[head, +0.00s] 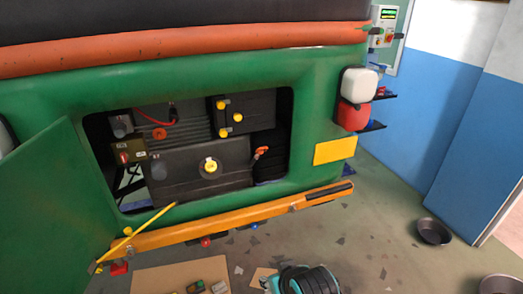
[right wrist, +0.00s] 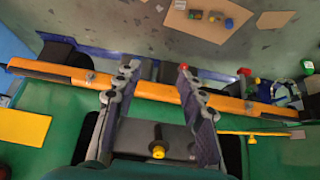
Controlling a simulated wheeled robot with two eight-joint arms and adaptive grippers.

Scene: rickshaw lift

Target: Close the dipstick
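The dark engine (head: 175,180) shows in the open compartment of the green rickshaw. A round yellow cap (head: 210,165) sits on its front face, and an orange-red handle (head: 261,151) stands to its right. I cannot tell surely which one is the dipstick. In the right wrist view, a yellow-headed piece with a dark stem (right wrist: 158,148) shows between the finger bases, on the engine side. My right gripper (right wrist: 157,72) is open, with its fingers wide apart and nothing between the tips. My left gripper is not in view.
A green door (head: 45,205) hangs open at left, with a thin yellow rod (head: 140,228) beside it. The orange bumper (head: 230,216) crosses below the opening. Cardboard (head: 170,277) with small parts lies on the floor. Dark bowls (head: 433,232) stand at right.

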